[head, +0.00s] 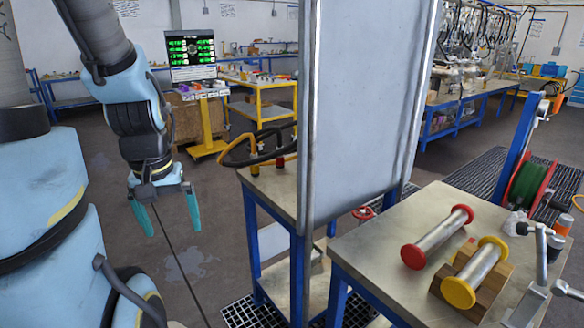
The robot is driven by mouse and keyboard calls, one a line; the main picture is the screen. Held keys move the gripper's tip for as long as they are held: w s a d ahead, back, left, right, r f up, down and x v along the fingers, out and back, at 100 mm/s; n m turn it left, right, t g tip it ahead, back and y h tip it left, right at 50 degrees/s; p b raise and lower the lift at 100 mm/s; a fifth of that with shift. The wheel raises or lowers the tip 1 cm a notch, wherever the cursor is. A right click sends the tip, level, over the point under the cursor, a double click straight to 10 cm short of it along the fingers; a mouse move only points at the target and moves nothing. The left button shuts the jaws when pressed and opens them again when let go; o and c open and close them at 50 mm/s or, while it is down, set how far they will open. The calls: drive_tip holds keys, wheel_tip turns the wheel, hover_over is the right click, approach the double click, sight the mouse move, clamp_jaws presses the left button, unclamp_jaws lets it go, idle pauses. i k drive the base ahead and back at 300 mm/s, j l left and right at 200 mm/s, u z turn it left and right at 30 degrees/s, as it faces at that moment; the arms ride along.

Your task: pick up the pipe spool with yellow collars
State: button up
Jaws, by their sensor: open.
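The pipe spool with yellow collars (475,272) lies on a brown wooden block (499,289) on the table at the right. It has a bare metal tube with a round yellow collar at each end. A similar spool with red collars (438,237) lies beside it, to its left. My gripper (169,214) hangs at the left above the floor, its two teal fingers apart and empty. It is far from the spool, on the other side of a tall grey panel.
The tall grey panel (365,110) stands between my gripper and the spool table (370,245). A metal crank-like fixture (540,270) and a green reel (529,187) stand near the spool's right. Behind my gripper are a yellow stand with a monitor (191,56) and open floor.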

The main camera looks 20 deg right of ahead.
sight(459, 291)
drive_tip(key=i+l+z, duration=0.1)
drive_tip(key=i+z, duration=0.45)
drive_tip(key=z, duration=0.15)
drive_tip(key=i+z, duration=0.4)
drive_tip(key=k+j, duration=0.05)
drive_tip(key=k, duration=0.1)
